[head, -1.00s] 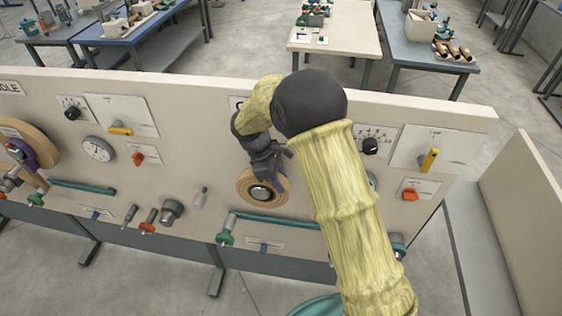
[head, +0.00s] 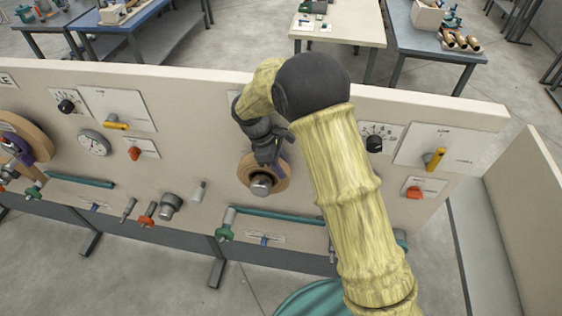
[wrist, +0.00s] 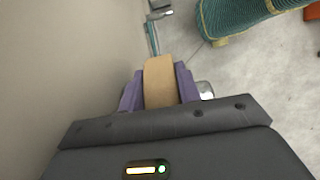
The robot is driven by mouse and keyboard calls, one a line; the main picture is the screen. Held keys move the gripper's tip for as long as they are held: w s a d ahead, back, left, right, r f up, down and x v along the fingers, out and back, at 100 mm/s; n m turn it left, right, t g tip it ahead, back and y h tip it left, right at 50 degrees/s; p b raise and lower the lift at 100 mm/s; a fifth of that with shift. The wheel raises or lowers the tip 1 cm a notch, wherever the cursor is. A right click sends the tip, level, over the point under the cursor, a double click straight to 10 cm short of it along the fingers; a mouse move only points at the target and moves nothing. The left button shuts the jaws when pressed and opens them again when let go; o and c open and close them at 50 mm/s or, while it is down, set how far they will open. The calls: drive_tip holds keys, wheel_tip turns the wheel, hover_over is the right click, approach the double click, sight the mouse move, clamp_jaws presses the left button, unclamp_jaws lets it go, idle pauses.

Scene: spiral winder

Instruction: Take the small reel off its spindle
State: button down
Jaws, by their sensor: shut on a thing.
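The small reel (head: 279,180) is a tan ring at the middle of the cream panel. The silver end of its spindle (head: 261,185) shows at the reel's centre and sticks out in front. My gripper (head: 270,158) reaches down to the reel's upper edge. In the wrist view the tan band of the reel (wrist: 159,85) lies between the purple fingers of my gripper (wrist: 159,90), which are shut on it. A bit of silver metal (wrist: 206,89) shows just right of the fingers. The reel is still around the spindle; its back side is hidden.
A teal bar (head: 275,216) with a green knob runs below the reel. A grey knob (head: 169,205) and a small pin (head: 198,191) stand out to the left. A teal round thing (head: 312,298) is on the floor below. Free floor lies in front.

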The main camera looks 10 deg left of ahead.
drive_tip(key=shift+s, duration=0.15)
drive_tip(key=s+a+r+b, duration=0.1)
drive_tip(key=s+b, duration=0.4)
drive_tip(key=s, duration=1.2)
drive_tip(key=shift+a, duration=0.2)
idle(0.6)
